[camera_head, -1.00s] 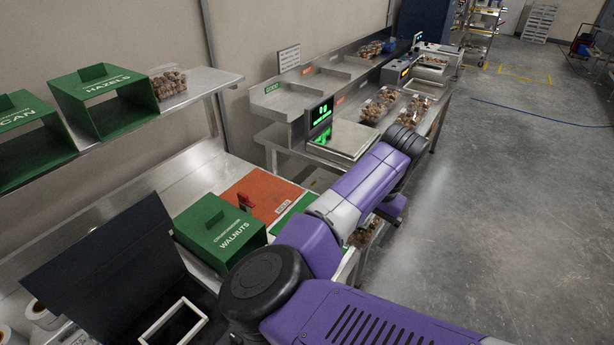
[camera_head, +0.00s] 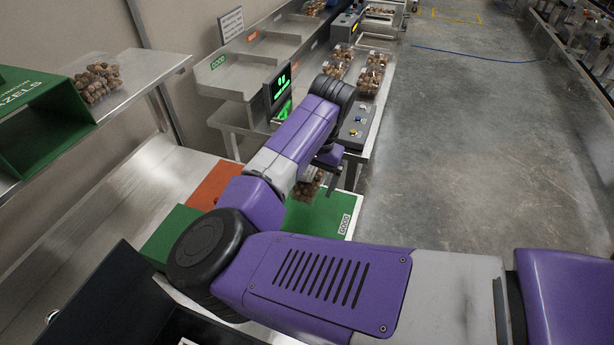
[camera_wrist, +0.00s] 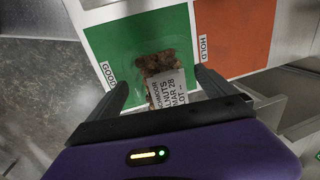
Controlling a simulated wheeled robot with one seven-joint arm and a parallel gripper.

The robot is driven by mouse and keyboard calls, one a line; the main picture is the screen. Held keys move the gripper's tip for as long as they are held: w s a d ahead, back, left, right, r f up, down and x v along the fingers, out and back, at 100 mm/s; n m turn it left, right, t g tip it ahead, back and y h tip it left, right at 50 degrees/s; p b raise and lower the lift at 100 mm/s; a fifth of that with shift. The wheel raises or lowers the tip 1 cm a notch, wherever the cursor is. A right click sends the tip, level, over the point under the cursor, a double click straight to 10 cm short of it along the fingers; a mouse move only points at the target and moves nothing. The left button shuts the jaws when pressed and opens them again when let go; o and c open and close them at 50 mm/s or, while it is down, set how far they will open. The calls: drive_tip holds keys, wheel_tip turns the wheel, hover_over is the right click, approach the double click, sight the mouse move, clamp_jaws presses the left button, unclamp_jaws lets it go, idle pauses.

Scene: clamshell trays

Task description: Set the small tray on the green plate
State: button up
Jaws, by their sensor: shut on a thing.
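The small tray is a clear plastic clamshell of brown nuts with a white printed label (camera_wrist: 168,88). My gripper (camera_wrist: 162,82) is shut on the tray (camera_wrist: 158,63), with one finger along each side. In the head view the tray (camera_head: 308,188) hangs below my wrist, partly hidden by my arm. The green plate (camera_head: 328,214), marked GOOD, lies beneath it. In the wrist view the tray shows within the green area (camera_wrist: 118,40). I cannot tell whether it touches the plate.
An orange plate (camera_wrist: 238,45) marked HOLD lies beside the green one. Behind are a scale with a green-lit display (camera_head: 278,88) and more nut trays (camera_head: 372,72). A shelf (camera_head: 150,75) with a nut tray is at upper left. Open floor lies right.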

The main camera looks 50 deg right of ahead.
drive_tip(key=shift+f+b, duration=2.05)
drive_tip(key=shift+f, duration=0.5)
drive_tip(key=shift+f+b, duration=0.7)
drive_tip(key=shift+f, duration=1.05)
drive_tip(key=o, duration=1.1)
drive_tip(key=shift+o, duration=0.2)
drive_tip(key=shift+s+r+p, duration=0.1)
drive_tip(key=shift+r+p, duration=2.9)
drive_tip(key=shift+r, duration=0.5)
